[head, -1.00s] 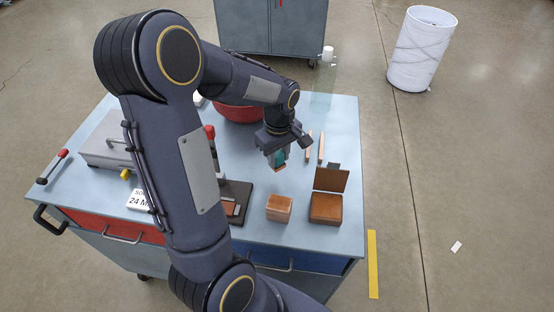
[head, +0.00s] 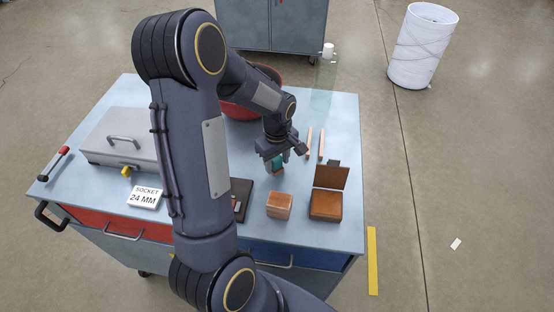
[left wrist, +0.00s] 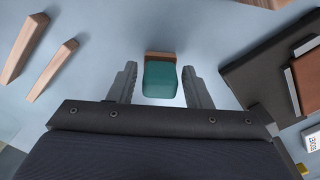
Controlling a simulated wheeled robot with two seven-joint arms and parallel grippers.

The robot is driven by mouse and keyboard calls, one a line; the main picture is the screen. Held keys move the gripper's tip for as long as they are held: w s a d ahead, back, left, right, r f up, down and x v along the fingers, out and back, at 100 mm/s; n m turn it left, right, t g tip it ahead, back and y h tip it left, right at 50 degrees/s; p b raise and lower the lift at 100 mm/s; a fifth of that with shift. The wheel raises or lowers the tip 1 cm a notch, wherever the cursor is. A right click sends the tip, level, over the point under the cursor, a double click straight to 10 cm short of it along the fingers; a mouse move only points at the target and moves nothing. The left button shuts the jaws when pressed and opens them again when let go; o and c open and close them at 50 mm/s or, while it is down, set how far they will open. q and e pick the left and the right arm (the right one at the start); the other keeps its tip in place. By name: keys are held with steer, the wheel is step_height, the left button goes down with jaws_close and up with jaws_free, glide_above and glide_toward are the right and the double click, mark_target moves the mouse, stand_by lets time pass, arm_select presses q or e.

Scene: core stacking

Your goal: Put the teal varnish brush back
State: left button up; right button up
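The teal varnish brush (head: 275,163) is a small teal block with a brown end, near the middle of the table. In the left wrist view the teal block (left wrist: 160,80) lies between the two fingers, with a narrow gap on each side. My left gripper (head: 285,158) is over it, pointing down, its fingers open around the brush. The wrist view also shows the open gripper (left wrist: 160,85). I cannot tell whether the brush touches the tabletop. My right gripper is not in view.
Two wooden sticks (head: 321,146) lie right of the gripper. A brown block (head: 279,205) and an open brown box (head: 326,206) stand at the front. A dark tray (head: 243,188) is partly behind my arm. A red bowl (head: 240,112), grey case (head: 112,150) and socket sign (head: 145,197) are also there.

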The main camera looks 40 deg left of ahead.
mark_target(277, 158)
arm_select(q)
steer(key=shift+o, duration=0.5)
steer(key=shift+r, duration=0.1)
steer(key=shift+r, duration=0.25)
step_height(277, 158, up, 11)
steer(key=s+d+r+m+t+h, duration=0.2)
steer(key=s+d+m, duration=0.4)
steer(key=s, duration=0.2)
steer(key=s+d+r+m+t+h, duration=0.1)
steer(key=s+d+r+m+t, duration=0.1)
steer(key=s+d+m, duration=0.5)
steer(key=shift+s+d+r+t+h, duration=0.2)
steer(key=shift+s+t+h, duration=0.2)
steer(key=shift+s+t, duration=0.55)
steer(key=shift+s, duration=0.1)
